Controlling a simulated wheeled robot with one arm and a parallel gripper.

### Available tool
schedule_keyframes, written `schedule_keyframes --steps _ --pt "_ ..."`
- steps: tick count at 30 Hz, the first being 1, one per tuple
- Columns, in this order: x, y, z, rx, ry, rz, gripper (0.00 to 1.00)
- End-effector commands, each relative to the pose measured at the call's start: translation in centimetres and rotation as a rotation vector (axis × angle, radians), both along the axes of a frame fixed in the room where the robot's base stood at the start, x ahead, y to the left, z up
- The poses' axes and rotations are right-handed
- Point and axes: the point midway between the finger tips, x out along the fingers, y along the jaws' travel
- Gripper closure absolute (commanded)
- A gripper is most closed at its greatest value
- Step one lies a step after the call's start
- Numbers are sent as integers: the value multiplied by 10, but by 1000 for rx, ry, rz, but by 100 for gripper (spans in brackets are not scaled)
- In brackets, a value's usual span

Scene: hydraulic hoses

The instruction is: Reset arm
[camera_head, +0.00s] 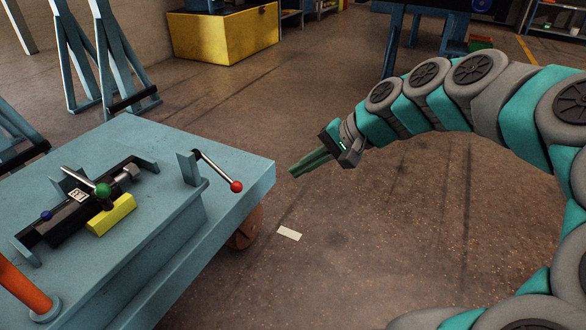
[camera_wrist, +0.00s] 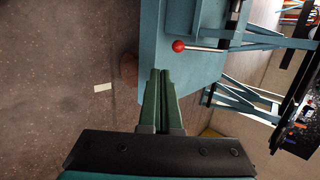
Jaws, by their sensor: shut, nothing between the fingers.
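My arm, teal and grey, reaches in from the right of the head view. My gripper (camera_head: 292,173) has green fingers and is shut with nothing held. It hangs in free air just right of the near table's corner. In the wrist view the gripper (camera_wrist: 161,72) shows its fingers together, pointing towards the blue table (camera_wrist: 180,60). The same table (camera_head: 250,170) fills the lower left of the head view. A lever with a red ball knob (camera_head: 236,187) stands on it, left of my fingertips. The red knob also shows in the wrist view (camera_wrist: 178,46).
On the table are a black fixture with a green knob (camera_head: 103,190), a yellow block (camera_head: 111,214) and an orange post (camera_head: 22,285). A white card (camera_head: 289,234) lies on the floor. A yellow bin (camera_head: 225,35) stands at the back.

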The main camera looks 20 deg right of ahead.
Motion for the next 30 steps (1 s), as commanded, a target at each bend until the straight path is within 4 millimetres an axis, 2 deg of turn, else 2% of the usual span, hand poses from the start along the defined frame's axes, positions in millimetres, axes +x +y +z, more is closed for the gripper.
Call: schedule_keyframes --steps 14,17,20,24,27,30 --pt "0 1 1 -2 0 3 100" --pt "-7 15 3 -36 12 49 100" --pt "-26 48 8 -121 41 169 100" --pt "-81 98 7 -310 117 413 100" --pt "-128 114 3 -447 182 576 100" --pt "-171 114 0 -561 246 703 100"
